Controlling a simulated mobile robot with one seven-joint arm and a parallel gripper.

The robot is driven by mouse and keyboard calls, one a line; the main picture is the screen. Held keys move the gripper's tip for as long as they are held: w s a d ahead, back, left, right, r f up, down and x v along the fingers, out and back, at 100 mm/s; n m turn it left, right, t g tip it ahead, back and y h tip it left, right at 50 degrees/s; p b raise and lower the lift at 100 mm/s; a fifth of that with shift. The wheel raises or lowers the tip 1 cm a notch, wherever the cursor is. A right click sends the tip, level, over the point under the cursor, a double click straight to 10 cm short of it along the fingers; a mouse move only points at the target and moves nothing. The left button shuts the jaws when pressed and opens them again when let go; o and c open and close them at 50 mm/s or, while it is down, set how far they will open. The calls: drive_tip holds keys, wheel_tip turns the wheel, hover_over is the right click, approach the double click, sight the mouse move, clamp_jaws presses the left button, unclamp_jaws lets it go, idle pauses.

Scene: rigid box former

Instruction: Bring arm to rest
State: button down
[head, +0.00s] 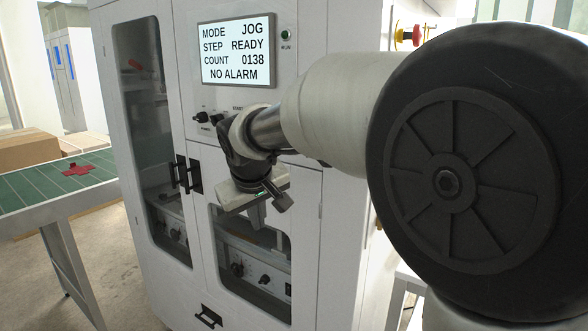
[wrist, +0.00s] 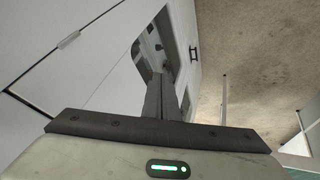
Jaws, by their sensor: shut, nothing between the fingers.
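My arm reaches in from the right of the head view, bent down in front of the white machine (head: 343,205). My gripper (head: 257,222) hangs in front of the machine's right-hand door window and points down. In the wrist view the two dark fingers of my gripper (wrist: 160,80) lie together, with nothing between them. The machine's screen (head: 236,54) reads MODE JOG, STEP READY, COUNT 0138, NO ALARM. I cannot tell how far the fingertips are from the door.
The machine's glazed doors have dark handles (head: 180,174). A green conveyor (head: 40,186) with a dark red cross-shaped piece (head: 76,170) stands at the left. A brown box (head: 28,150) is behind it. The concrete floor (head: 128,262) between conveyor and machine is clear.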

drive_tip(key=s+d+r+m, duration=0.3)
drive_tip(key=s+d, duration=1)
drive_tip(key=d, duration=0.2)
drive_tip(key=s+d+f+m, duration=0.2)
drive_tip(key=s+d+f, duration=0.1)
drive_tip(key=s, duration=0.4)
drive_tip(key=s+d+f+m, duration=0.2)
drive_tip(key=s+d+f, duration=0.15)
drive_tip(key=s, duration=0.45)
wheel_tip(320, 180, up, 16)
drive_tip(key=p, duration=1.5)
drive_tip(key=shift+w+d+g, duration=0.15)
drive_tip(key=shift+w+g, duration=0.1)
drive_tip(key=shift+g, duration=0.05)
